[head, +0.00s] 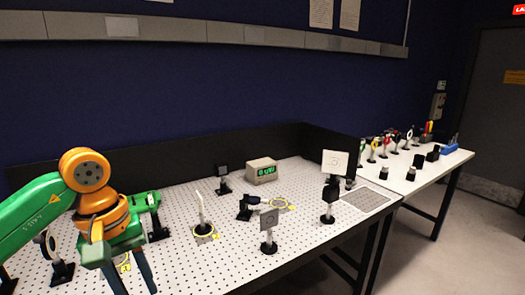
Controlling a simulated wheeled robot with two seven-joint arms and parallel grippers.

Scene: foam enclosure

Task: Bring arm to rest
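My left arm (45,213), green with orange joints, comes in from the left over the perforated white optical table. My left gripper (138,290) points down near the table's front left, at the lower picture edge. Its two dark fingers are apart, and I see nothing held between them. My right arm and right gripper are not in view.
The optical table (205,270) carries a meter with green digits (262,170), a white card on a post (335,163), a square mount (268,228) and a slim upright optic (202,214). Mounts stand close around my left gripper. A second table (420,172) holds several small parts.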

